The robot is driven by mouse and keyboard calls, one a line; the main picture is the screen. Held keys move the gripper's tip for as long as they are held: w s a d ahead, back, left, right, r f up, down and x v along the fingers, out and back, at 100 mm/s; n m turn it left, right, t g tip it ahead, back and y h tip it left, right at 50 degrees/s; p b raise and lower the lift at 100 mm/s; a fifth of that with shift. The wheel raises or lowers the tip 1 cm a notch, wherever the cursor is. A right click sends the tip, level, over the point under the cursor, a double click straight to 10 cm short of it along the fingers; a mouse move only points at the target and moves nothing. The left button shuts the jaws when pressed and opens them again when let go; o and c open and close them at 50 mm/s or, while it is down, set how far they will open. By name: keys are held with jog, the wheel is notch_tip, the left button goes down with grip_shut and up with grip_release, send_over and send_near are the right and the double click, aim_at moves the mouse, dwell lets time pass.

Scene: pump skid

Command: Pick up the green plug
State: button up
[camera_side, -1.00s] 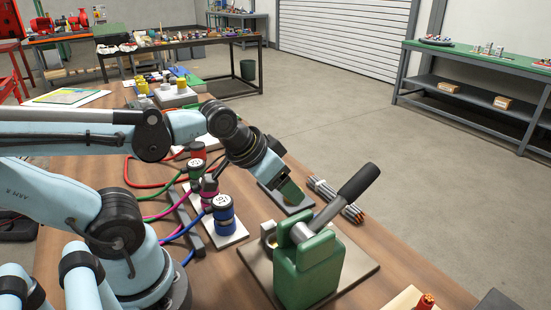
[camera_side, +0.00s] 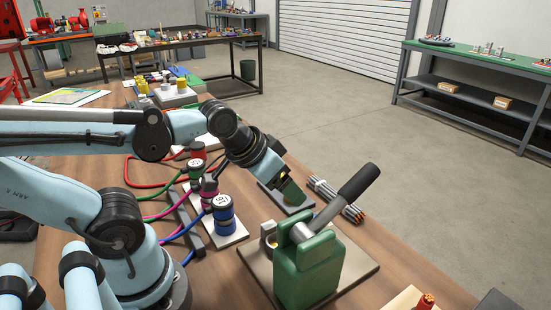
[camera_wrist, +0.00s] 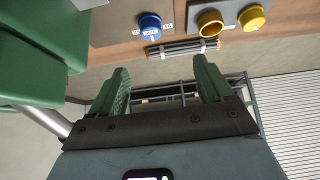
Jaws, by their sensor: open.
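The green plug (camera_side: 195,176) stands upright in the row of plugs on a pale base in the side view. It has a dark top with a white label, and a green cable runs from it. My gripper (camera_side: 289,193) is well to the right of it, beyond the blue plug, and points down over a dark grey pad. In the wrist view, the two green fingers of my gripper (camera_wrist: 164,92) are spread apart with nothing between them. I cannot make out the green plug in the wrist view.
A red plug (camera_side: 197,152), a magenta plug (camera_side: 209,188) and a blue plug (camera_side: 223,214) stand close by the green one. A green lever press (camera_side: 308,268) stands near my gripper. Loose cables cross the wooden table.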

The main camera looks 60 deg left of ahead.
jog(key=a+r+n+g+y, duration=0.1)
jog(key=a+r+n+g, duration=0.1)
jog(key=a+n, duration=0.65)
jog(key=r+n+g+h, duration=0.15)
jog(key=n+g, duration=0.35)
jog(key=n, duration=2)
send_over(195, 163)
jog(key=shift+y, duration=0.25)
jog(key=shift+f, duration=5.85)
jog(key=c, duration=1.3)
jog(key=shift+o, duration=0.2)
jog(key=shift+r, duration=0.2)
